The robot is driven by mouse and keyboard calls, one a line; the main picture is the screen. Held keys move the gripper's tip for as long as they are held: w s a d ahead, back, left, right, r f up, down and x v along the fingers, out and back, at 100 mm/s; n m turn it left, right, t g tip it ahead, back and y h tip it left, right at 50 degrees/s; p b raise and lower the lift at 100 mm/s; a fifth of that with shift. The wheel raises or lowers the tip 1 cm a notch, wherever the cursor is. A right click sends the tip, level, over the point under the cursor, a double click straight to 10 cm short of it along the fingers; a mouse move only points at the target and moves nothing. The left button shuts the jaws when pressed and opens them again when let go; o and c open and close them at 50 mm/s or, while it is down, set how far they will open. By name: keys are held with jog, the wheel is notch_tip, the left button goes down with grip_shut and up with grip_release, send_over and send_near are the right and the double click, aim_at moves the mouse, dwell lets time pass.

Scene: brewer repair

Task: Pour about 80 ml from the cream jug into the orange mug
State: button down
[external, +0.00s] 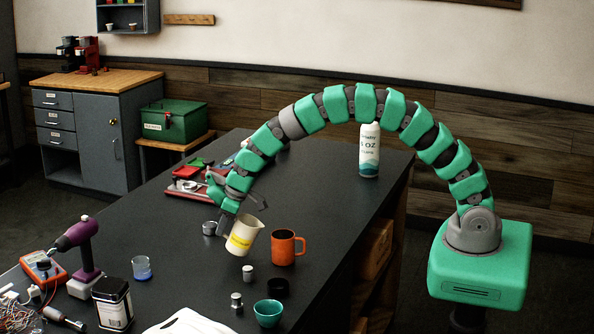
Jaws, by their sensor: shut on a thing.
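The cream jug (242,237) is tilted, its top leaning to the right toward the orange mug. It has a yellow band on its side. My gripper (229,222) is shut on the jug from its left side; the fingers are partly hidden. The orange mug (283,249) stands upright on the dark table just right of the jug, its handle to the right. The jug's upper rim is close to the mug's left side. I cannot see any liquid stream, and the inside of the mug is too dark to tell.
Small metal weights (247,272), a dark round lid (278,287) and a teal bowl (268,313) stand in front of the mug. A tall white can (369,150) stands at the back right. A red tray (187,181) lies behind the jug. The table (330,215) is clear right of the mug.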

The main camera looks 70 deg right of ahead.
jog(key=shift+w+a+f+g+h+p, duration=0.3)
jog(key=shift+w+f+g+p, duration=0.15)
jog(key=shift+w+f+g, duration=0.2)
jog(key=shift+w+a+f+g+h+p, duration=0.25)
jog(key=shift+w+f+g+p, duration=0.25)
jog(key=shift+g, duration=0.25)
jog(key=shift+w+a+f, duration=0.1)
jog(key=shift+a+f, duration=0.05)
jog(key=shift+f, duration=0.25)
jog(key=shift+w+a+f+g+p, duration=0.25)
jog(key=shift+g+p, duration=0.15)
jog(key=shift+g, duration=0.1)
jog(key=shift+f+h, duration=0.15)
jog(key=shift+h, duration=0.1)
